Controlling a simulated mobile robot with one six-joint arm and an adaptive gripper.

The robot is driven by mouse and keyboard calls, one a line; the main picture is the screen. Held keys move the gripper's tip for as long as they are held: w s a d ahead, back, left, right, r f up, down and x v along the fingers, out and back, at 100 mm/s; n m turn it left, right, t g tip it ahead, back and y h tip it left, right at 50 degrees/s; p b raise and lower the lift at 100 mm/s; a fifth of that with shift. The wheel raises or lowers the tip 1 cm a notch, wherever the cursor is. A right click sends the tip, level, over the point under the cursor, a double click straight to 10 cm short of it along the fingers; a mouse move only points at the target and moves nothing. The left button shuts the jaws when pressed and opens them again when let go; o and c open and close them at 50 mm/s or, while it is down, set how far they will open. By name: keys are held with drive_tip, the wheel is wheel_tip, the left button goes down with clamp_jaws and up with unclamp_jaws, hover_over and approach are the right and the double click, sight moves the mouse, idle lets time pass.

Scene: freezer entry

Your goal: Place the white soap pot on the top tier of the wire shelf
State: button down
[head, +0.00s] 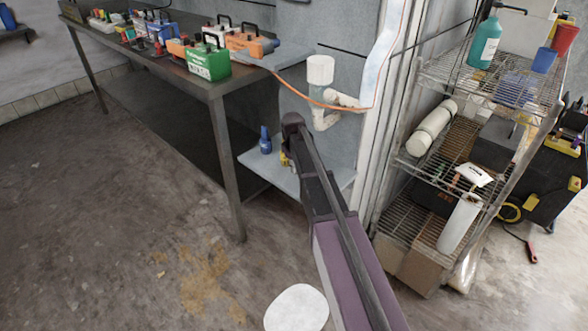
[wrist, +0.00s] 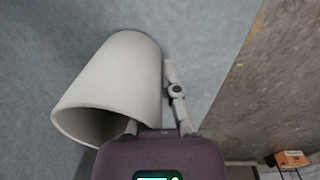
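The white soap pot (wrist: 115,80) fills the left middle of the wrist view. It is a plain tapered pot, tilted, with its open mouth toward the lower left. My gripper (wrist: 157,108) is on its right side: one finger linkage shows against the pot's wall and the other is mostly hidden by it. It looks shut on the pot. In the head view a white cup shape (head: 320,68) shows above white bent pieces near the wall; I cannot tell for sure that it is the pot. The wire shelf (head: 448,73) stands at the right, its top tier partly filled.
The top tier holds a teal pump bottle (head: 485,42), a blue cup (head: 543,60) and a red cup (head: 564,38). Lower tiers hold a white roll (head: 432,127) and boxes. A workbench (head: 215,88) with toolcases is at the left. An orange hose (head: 308,98) hangs near the wall.

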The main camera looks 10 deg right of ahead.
drive_tip(key=shift+f, duration=0.1)
drive_tip(key=c, duration=0.8)
unclamp_jaws()
wheel_tip(320, 180, up, 12)
drive_tip(key=p, duration=1.2)
drive_tip(key=shift+s+a, duration=0.15)
drive_tip(key=shift+a, duration=0.05)
drive_tip(key=s+m, duration=0.8)
drive_tip(key=s, duration=1.8)
drive_tip(key=shift+s, duration=0.4)
